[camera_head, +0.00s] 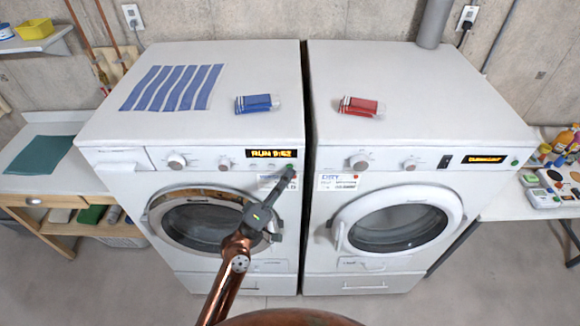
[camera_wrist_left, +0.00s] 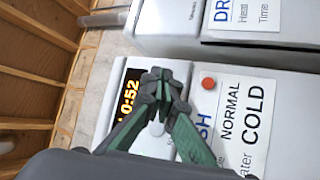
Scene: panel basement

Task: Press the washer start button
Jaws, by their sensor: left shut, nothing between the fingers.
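The washer (camera_head: 130,185) is the left white machine, with a round door at the front. Its lit display (camera_head: 274,154) reads RUN and a time; the wrist view shows 0:52 on the display (camera_wrist_left: 130,100). My left gripper (camera_head: 290,170) is shut and empty, its fingertips at the panel just below the display's right end. In the left wrist view the closed fingertips (camera_wrist_left: 162,78) cover the panel beside the display. I cannot make out the start button behind them, nor whether they touch it. My right gripper is not in view.
The dryer (camera_head: 420,100) stands close on the right, with a narrow gap between. A blue tube (camera_head: 257,103) and a striped cloth (camera_head: 173,88) lie on the washer. A red tube (camera_head: 361,106) lies on the dryer. Side tables stand at both sides; the floor in front is clear.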

